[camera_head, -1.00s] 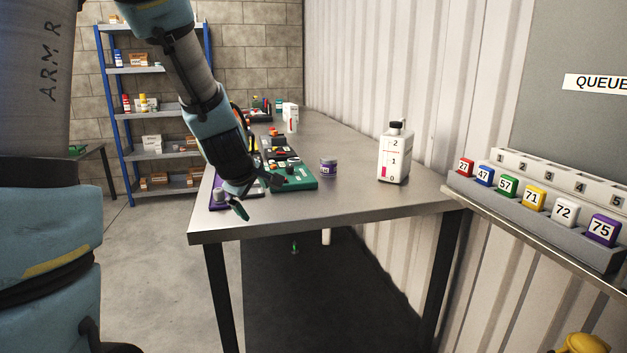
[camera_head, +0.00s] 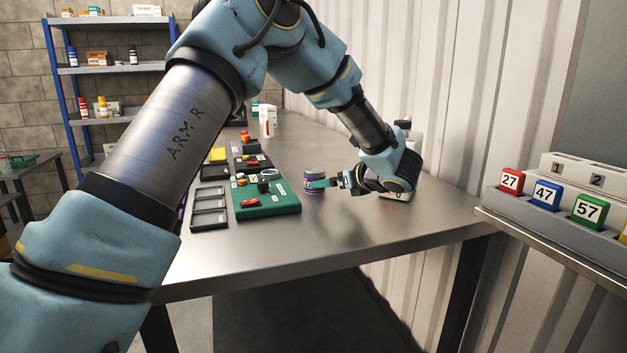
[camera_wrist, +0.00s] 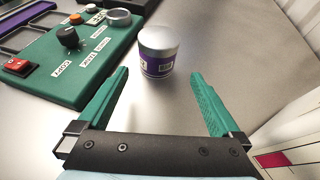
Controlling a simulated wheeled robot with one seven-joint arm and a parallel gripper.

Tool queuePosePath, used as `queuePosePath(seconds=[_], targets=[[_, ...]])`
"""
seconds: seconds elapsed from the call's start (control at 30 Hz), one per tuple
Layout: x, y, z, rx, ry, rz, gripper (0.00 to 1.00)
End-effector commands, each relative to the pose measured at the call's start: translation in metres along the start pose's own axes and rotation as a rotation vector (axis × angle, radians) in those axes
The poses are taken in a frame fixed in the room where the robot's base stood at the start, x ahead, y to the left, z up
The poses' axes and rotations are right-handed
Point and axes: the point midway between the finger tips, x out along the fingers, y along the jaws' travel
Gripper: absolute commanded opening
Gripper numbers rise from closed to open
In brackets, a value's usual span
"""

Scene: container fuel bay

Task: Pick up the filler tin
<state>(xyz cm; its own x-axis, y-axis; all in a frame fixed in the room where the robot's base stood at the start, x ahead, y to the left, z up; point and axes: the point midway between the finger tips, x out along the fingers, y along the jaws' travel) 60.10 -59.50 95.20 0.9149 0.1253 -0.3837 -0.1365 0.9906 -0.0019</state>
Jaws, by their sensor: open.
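The filler tin (camera_head: 314,180) is a small purple tin with a grey lid and a pale label, standing upright on the metal table (camera_head: 340,226). In the wrist view the tin (camera_wrist: 159,52) stands just beyond my fingertips, roughly midway between them. My gripper (camera_wrist: 160,80) is open, its two green fingers apart with bare table between them. In the head view my gripper (camera_head: 325,182) reaches in low from the right, its fingers close to the tin and partly covering it. I cannot tell whether they touch it.
A green control panel (camera_head: 264,208) with knobs and a red switch lies left of the tin. A white bottle (camera_head: 416,142) is mostly hidden behind my arm. A corrugated wall (camera_head: 440,80) bounds the right. Numbered blocks (camera_head: 548,192) sit on a rack at right.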

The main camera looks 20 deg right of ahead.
Motion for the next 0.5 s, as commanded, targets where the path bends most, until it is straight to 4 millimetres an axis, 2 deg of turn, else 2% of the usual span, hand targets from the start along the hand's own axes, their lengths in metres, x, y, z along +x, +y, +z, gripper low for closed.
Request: queuePosePath(seconds=[0.1,0.37,0.5], targets=[[0.019,0.001,0.002,0.001,0.0,0.002,1.0],[0.04,0.002,0.005,0.002,-0.001,0.001,1.0],[0.059,0.005,0.01,0.002,0.0,0.002,1.0]])
